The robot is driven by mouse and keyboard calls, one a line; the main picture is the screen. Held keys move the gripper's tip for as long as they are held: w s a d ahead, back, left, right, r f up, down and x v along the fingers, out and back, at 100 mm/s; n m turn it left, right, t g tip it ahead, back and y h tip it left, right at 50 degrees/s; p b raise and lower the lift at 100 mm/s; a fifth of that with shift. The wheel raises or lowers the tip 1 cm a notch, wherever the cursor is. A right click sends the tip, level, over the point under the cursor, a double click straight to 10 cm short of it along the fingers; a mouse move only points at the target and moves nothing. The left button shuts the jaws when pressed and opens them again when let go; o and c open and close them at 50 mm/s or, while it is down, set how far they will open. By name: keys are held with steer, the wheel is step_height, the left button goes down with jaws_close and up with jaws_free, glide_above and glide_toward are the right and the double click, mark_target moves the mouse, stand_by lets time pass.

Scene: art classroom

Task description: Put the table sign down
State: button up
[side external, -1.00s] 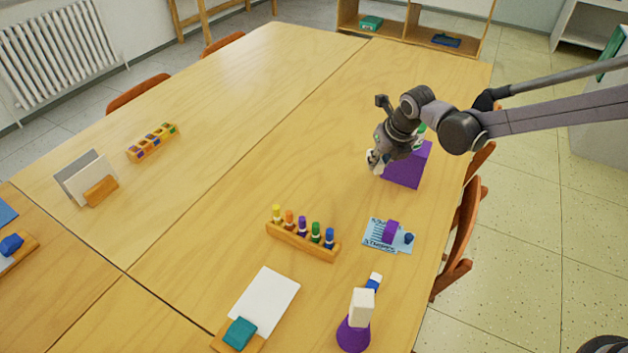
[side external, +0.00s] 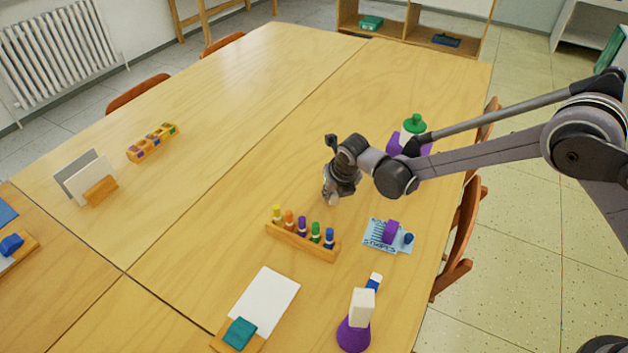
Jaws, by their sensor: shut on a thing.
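My gripper (side external: 332,194) points down over the middle of the right-hand table (side external: 235,200), behind the rack of paint bottles. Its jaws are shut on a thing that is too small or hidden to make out. A light-blue card with "STRIPES" printed on it (side external: 376,236) lies flat near the table's right edge, with a purple-and-blue object (side external: 391,231) on it. I cannot tell which thing is the table sign.
A wooden rack (side external: 300,242) holds several coloured bottles just in front of my gripper. A purple box (side external: 424,150) with a green-capped bottle (side external: 413,125) stands behind right. A purple cone with a white block (side external: 355,325) stands at the front. The table's middle back is clear.

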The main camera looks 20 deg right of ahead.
steer(key=shift+f, duration=0.45)
steer(key=shift+f, duration=0.1)
steer(key=o, duration=0.8)
steer(key=shift+o, duration=0.2)
